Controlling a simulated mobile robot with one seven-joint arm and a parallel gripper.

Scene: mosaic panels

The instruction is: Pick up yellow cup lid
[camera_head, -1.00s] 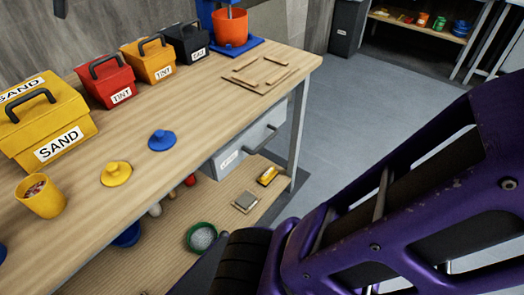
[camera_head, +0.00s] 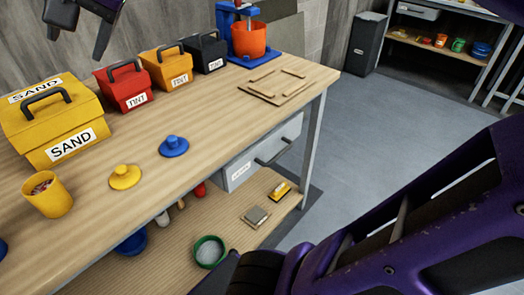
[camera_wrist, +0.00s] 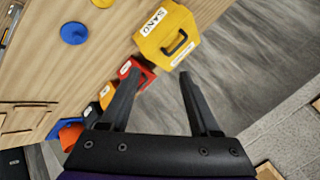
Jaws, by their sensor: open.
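The yellow cup lid (camera_head: 125,177) is a round disc with a knob, lying flat on the wooden workbench (camera_head: 165,205). A sliver of the yellow lid (camera_wrist: 103,3) shows at the top edge of the wrist view. A similar blue lid (camera_head: 174,146) lies to its right; the blue lid also shows in the wrist view (camera_wrist: 74,33). A yellow cup (camera_head: 50,202) with something inside stands left of the yellow lid. My gripper (camera_head: 77,42) is open and empty, above the boxes and away from the lid. Its two fingers also show in the wrist view (camera_wrist: 160,75).
The yellow SAND box (camera_head: 95,110), red TINT box (camera_head: 112,96), orange TINT box (camera_head: 155,72) and black box (camera_head: 205,60) line the back of the bench. An orange bucket (camera_head: 250,42) stands beyond. Thin wooden pieces lie at the right end. The bench is clear around the lid.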

